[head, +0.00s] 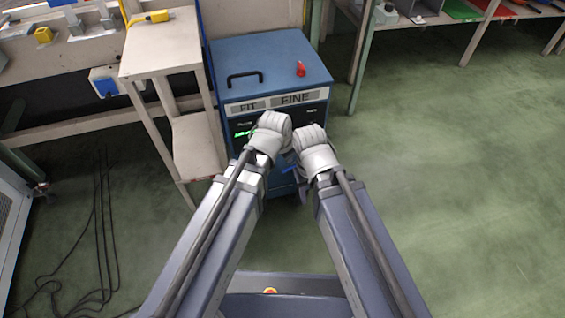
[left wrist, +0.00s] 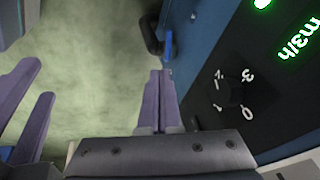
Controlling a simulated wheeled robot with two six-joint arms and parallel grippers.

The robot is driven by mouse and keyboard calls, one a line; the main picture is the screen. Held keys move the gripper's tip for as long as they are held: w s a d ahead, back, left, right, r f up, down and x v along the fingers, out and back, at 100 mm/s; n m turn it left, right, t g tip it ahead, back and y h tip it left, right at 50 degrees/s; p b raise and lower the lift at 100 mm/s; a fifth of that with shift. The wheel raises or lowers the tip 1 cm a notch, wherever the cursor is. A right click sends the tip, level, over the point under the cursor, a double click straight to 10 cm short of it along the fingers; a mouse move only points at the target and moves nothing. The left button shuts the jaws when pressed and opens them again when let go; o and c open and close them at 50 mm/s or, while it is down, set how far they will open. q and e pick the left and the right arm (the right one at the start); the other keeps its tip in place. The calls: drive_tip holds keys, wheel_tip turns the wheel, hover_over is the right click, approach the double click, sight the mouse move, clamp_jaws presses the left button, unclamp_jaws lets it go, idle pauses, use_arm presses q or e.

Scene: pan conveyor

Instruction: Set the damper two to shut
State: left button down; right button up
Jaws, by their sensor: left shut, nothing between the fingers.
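A blue cabinet (head: 285,55) labelled "FIT" and "FINE" stands ahead of my arms. Its black front panel (left wrist: 290,90) shows green "m3/h" lettering and a dark round dial (left wrist: 236,93) with numbers around it. The dial's exact setting is too dark to tell. My left gripper (left wrist: 160,73) is shut and empty, beside the cabinet front and apart from the dial. A black fitting with a blue lever (left wrist: 168,45) lies beyond its fingertips; I cannot tell which damper this is. My right gripper (left wrist: 42,80) has its fingers apart, with nothing visible between them.
A red object (head: 300,69) and a black handle (head: 244,78) are on the cabinet top. Cables (head: 100,220) lie on the floor at left. The green floor at right is clear.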

use_arm(q)
drive_tip(key=b, duration=1)
hover_over(289, 169)
drive_tip(key=s, duration=0.3)
wheel_tip(289, 169, down, 10)
drive_tip(key=f, duration=0.1)
drive_tip(key=w+b, duration=0.1)
drive_tip(key=f+b, duration=0.1)
drive_tip(key=shift+w+a+f, duration=0.25)
drive_tip(key=shift+f, duration=0.05)
drive_tip(key=shift+a, duration=0.1)
drive_tip(key=shift+w+a, duration=0.45)
drive_tip(key=shift+w, duration=0.25)
drive_tip(key=shift+s+d, duration=0.1)
drive_tip(key=shift+s, duration=0.05)
drive_tip(key=shift+s+d, duration=0.45)
drive_tip(key=shift+d, duration=0.05)
drive_tip(key=shift+r, duration=0.15)
